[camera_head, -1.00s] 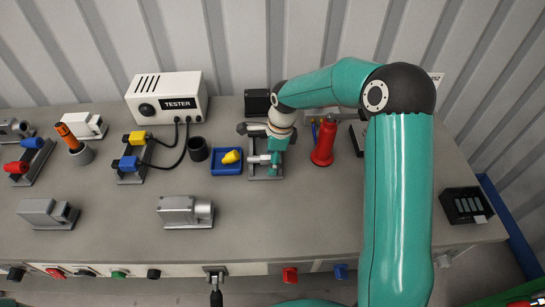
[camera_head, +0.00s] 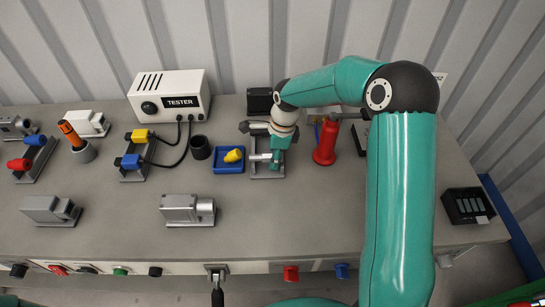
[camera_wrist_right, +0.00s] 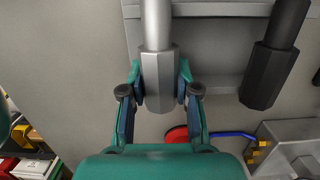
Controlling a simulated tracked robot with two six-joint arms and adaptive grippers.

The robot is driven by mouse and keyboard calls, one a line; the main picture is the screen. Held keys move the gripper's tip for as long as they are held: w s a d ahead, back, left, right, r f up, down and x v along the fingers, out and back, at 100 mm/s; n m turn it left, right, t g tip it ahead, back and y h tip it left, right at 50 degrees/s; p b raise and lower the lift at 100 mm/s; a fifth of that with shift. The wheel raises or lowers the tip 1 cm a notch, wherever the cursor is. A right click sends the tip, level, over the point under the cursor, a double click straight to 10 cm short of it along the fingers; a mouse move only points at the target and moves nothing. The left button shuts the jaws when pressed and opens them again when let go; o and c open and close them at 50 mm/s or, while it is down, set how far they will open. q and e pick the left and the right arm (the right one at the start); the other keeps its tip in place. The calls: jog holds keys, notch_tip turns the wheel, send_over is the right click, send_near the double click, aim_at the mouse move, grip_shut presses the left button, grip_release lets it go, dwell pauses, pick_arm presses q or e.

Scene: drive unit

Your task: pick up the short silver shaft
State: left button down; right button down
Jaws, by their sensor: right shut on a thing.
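The short silver shaft (camera_wrist_right: 157,25) has a smooth round bar and a thicker faceted end. It shows small in the head view (camera_head: 260,157), over a grey rack (camera_head: 268,175). My right gripper (camera_head: 275,160) reaches down at the rack from the back right. In the right wrist view its two fingers (camera_wrist_right: 159,82) are shut on the faceted end, one on each side. The shaft's far end is cut off by the frame. I cannot tell whether the shaft still touches the rack. My left gripper is not in view.
A dark shaft (camera_wrist_right: 275,60) lies parallel, just right of the silver one in the wrist view. A blue tray with a yellow part (camera_head: 233,156) stands left of the rack, a red bottle (camera_head: 325,145) right of it.

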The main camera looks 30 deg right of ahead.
aim_at(271, 154)
dwell(0.4)
jog(key=shift+s+r+p, duration=0.1)
jog(key=shift+r+p, duration=2.15)
jog(key=shift+r, duration=1.3)
